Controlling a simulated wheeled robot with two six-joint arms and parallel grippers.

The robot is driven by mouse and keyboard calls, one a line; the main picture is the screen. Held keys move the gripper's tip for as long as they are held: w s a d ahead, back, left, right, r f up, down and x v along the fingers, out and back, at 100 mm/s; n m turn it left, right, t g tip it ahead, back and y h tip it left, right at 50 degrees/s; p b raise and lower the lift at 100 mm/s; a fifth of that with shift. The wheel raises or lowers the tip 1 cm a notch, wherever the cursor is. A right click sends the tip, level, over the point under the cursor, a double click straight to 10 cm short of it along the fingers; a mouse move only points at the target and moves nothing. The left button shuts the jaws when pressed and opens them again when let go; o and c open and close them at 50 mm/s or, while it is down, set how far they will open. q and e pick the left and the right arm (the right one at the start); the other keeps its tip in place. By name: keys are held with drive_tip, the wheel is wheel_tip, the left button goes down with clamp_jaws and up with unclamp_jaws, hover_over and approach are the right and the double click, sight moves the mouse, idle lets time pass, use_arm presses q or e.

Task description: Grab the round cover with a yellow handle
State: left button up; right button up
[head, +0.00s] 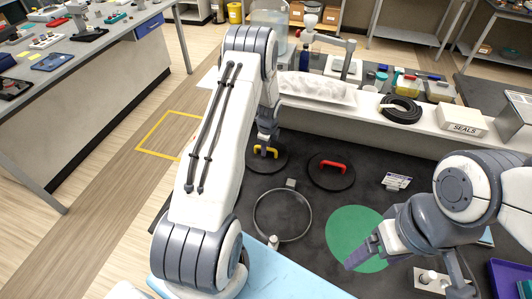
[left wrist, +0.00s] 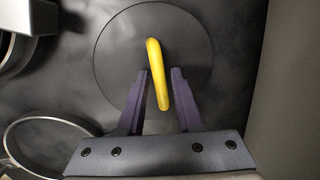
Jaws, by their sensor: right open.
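The round dark cover (head: 276,165) with a yellow handle (head: 272,151) lies flat on the dark worktop, partly hidden by my left arm in the head view. In the left wrist view the cover (left wrist: 120,45) fills the middle, with its yellow handle (left wrist: 156,68) standing on it. My left gripper (left wrist: 161,72) is open, its two purple fingers on either side of the handle's near part, with a visible gap on each side. It also shows in the head view (head: 265,147). My right gripper (head: 364,254) is open and empty near the green disc, partly hidden.
A similar dark cover with a red handle (head: 330,165) lies to the right. A metal ring (head: 254,216) and a green disc (head: 345,225) are in front. A raised shelf behind holds a black cable coil (head: 401,109) and a SEALS box (head: 457,121).

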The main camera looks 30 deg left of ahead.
use_arm(q)
drive_tip(key=shift+f, duration=0.5)
clamp_jaws()
drive_tip(key=shift+w+r, duration=0.1)
idle(1.0)
